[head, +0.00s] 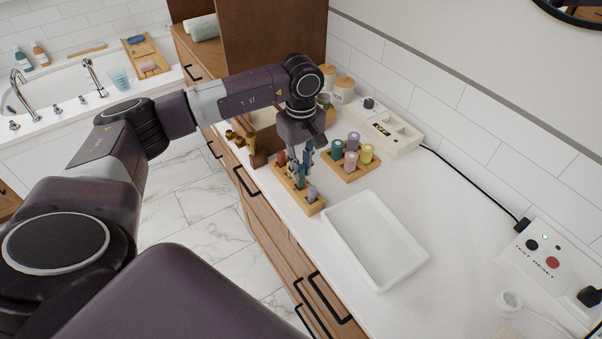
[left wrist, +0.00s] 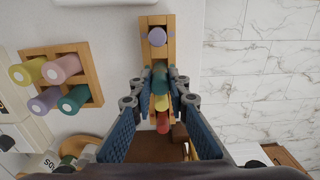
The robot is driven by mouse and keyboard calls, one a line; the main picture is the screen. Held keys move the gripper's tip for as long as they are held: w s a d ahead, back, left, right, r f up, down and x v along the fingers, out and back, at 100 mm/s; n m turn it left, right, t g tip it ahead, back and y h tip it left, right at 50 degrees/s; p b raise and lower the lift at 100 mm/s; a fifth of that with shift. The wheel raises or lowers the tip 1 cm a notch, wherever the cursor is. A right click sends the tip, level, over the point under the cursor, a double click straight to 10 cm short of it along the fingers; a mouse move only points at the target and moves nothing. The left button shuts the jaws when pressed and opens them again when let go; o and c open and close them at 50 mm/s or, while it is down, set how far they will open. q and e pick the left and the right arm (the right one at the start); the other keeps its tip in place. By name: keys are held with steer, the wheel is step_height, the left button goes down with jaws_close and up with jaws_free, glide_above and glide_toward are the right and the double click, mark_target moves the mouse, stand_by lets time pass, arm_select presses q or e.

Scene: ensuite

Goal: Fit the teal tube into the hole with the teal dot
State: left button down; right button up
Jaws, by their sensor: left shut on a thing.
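The long wooden rack (head: 315,208) on the white counter carries a purple tube (head: 312,193) at its near end and a red tube (head: 282,158) toward its far end. My left gripper (head: 303,176) points down over this rack and is shut on the teal tube (left wrist: 160,76). In the left wrist view the teal tube is between the fingertips (left wrist: 158,88), in line with the purple, yellow (left wrist: 161,102) and red tubes. Whether its lower end is seated in a hole or just above one I cannot tell. My right gripper is not in view.
A square wooden block (head: 347,178) with green, purple, yellow and pink tubes stands right of the rack. An empty white tray (head: 375,240) lies nearer. A cream box (head: 385,130), jars (head: 341,90) and a brass-coloured object (head: 240,138) stand around.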

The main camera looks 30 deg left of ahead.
arm_select(q)
step_height(320, 180, down, 3)
steer(key=shift+w+f, duration=0.1)
steer(key=shift+f, duration=0.2)
steer(key=c, duration=1.8)
jaws_free()
steer(key=shift+c, duration=0.2)
steer(key=shift+r, duration=0.1)
